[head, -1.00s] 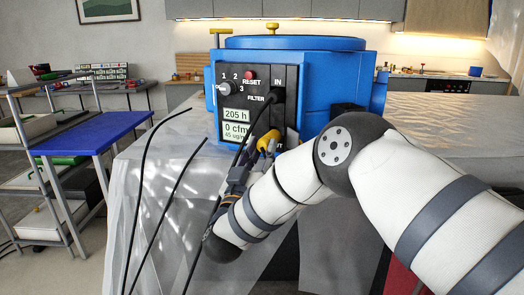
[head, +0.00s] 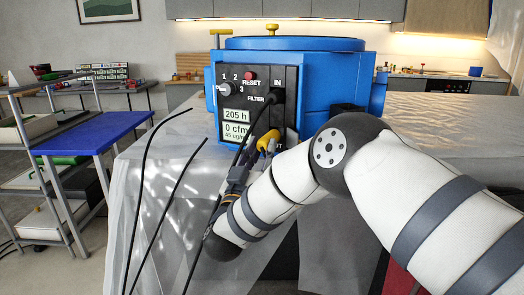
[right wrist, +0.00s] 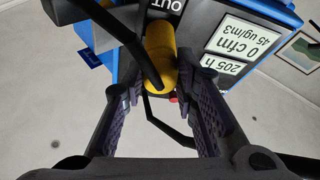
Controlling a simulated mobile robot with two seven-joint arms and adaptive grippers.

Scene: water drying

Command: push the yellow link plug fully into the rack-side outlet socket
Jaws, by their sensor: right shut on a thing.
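The yellow link plug (head: 268,141) is at the lower front of the blue machine (head: 325,90), beside its partly hidden OUT label. In the right wrist view the yellow plug (right wrist: 160,50) lies between the fingers of my right gripper (right wrist: 164,78), below the OUT label. The gripper is shut on it. In the head view my right gripper (head: 252,158) reaches up to the plug from below. The socket opening is hidden, so I cannot tell how deep the plug sits. My left gripper is not in view.
A black cable (head: 257,122) runs from the IN port down past the plug and crosses close in the wrist view. Two more black cables (head: 170,185) hang at the left. A plastic-covered table (head: 165,160) carries the machine. A blue-topped bench (head: 95,133) stands left.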

